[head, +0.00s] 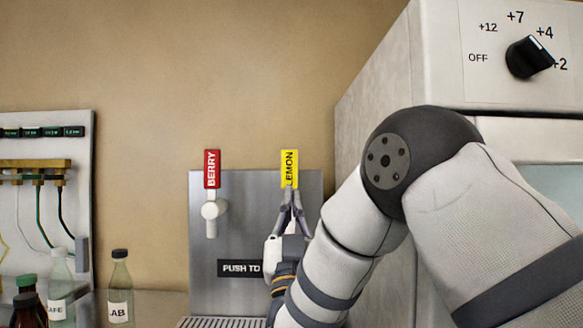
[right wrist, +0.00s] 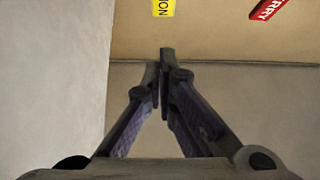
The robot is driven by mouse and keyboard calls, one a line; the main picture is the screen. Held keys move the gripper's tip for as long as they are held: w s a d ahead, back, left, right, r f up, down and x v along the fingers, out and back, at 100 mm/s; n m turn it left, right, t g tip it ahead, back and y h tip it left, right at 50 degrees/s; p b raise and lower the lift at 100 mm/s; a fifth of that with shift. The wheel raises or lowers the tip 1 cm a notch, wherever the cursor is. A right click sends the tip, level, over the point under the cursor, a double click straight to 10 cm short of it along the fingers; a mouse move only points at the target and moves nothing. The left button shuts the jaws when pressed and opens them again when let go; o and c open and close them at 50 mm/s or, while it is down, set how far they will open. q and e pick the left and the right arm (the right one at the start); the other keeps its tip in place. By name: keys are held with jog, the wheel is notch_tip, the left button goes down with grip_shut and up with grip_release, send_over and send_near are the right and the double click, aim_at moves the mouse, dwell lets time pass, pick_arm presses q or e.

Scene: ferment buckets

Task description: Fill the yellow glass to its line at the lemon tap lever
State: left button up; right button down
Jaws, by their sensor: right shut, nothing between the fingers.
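The yellow lemon tap lever (head: 289,168) stands upright on the steel tap panel in the head view. Its label also shows at the top edge of the right wrist view (right wrist: 163,7). My right gripper (head: 291,192) is shut and empty, its fingertips overlapping the lower end of the lemon lever in the head view. It also shows in the right wrist view (right wrist: 162,75), fingertips together and pointing towards the panel. I cannot tell whether the tips touch the lever. The lemon spout is hidden behind my gripper. The yellow glass and my left gripper are in neither view.
The red berry lever (head: 211,168) is left of the lemon one. A drip grille (head: 215,322) lies below the panel (head: 235,235). Bottles (head: 120,290) stand at lower left. A large cabinet with a dial (head: 528,57) is close on the right, behind my right arm.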

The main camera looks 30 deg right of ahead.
aim_at(292, 166)
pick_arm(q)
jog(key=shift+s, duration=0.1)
pick_arm(e)
jog(key=x, duration=0.4)
jog(key=w+f+x, duration=0.1)
jog(key=x, duration=0.3)
jog(key=f+x, duration=0.1)
jog(key=x, duration=0.3)
jog(key=shift+w+d+b, duration=0.4)
jog(key=shift+d, duration=0.05)
jog(key=shift+w+d+r, duration=0.1)
jog(key=shift+w+d, duration=0.05)
jog(key=shift+w, duration=0.1)
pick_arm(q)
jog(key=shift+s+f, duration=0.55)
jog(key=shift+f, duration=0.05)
pick_arm(e)
jog(key=shift+r, duration=0.2)
